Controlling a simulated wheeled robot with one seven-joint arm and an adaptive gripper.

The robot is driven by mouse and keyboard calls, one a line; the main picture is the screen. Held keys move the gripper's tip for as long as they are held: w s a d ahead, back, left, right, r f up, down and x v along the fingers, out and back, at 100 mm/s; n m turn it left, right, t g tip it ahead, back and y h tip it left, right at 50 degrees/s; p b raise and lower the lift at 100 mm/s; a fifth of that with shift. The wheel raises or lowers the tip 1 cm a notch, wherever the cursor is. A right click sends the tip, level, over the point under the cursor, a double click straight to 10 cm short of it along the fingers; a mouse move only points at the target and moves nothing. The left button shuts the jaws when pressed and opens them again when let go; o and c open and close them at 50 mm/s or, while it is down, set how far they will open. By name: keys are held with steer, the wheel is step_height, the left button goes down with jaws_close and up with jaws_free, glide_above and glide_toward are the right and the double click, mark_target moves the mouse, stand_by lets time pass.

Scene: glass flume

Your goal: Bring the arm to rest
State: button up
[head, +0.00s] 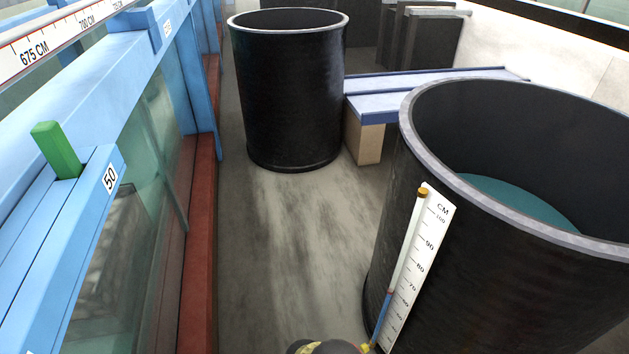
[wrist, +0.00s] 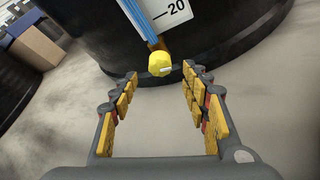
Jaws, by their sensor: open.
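My gripper (wrist: 158,95) fills the lower part of the wrist view. Its two yellow-padded fingers stand apart with nothing between the pads. Beyond the fingertips is a yellow knob (wrist: 158,62) at the lower end of a blue tube on the big black tank; whether a fingertip touches it I cannot tell. In the head view only a small dark and yellow part of my arm shows at the bottom edge, and the fingers are not visible there. The yellow end of the tube is just beside it.
The near black tank (head: 480,270) holds teal water and carries a white CM scale (head: 416,270). A second black tank (head: 290,95) stands farther back, near a blue bench (head: 400,88). The blue-framed glass flume (head: 130,130) runs along the left. Bare concrete floor (head: 300,230) lies between.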

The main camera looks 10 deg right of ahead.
steer(key=s+d+r+g+h, duration=0.1)
steer(key=s+d+g, duration=0.15)
steer(key=s, duration=0.35)
steer(key=s+d+r+g, duration=0.1)
steer(key=s+g, duration=0.2)
steer(key=s, duration=0.3)
steer(key=w+a+r+m+g+y+p, duration=0.1)
steer(key=w+a+r+m+g+y, duration=0.2)
steer(key=r, duration=1.3)
steer(key=w+a+r+m+g+y+p, duration=0.15)
steer(key=a+r+m, duration=0.4)
steer(key=r, duration=0.95)
steer(key=w+a+r+m+g+y, duration=0.1)
steer(key=w+a+r+m+y, duration=0.3)
steer(key=r, duration=1.2)
steer(key=s+r+m+t+y+p, duration=0.1)
steer(key=s+r+t, duration=0.2)
steer(key=r, duration=1.1)
steer(key=s+d+r+m+t+y+p, duration=0.1)
steer(key=s+r, duration=0.4)
steer(key=r, duration=0.9)
steer(key=s+d+r+m+t+y+p, duration=0.1)
steer(key=r+t, duration=0.5)
steer(key=r, duration=0.8)
steer(key=s+m+y+p, duration=0.1)
steer(key=s+m+y, duration=0.1)
steer(key=s, duration=0.1)
steer(key=shift+s+r+p, duration=0.3)
steer(key=shift+r, duration=0.05)
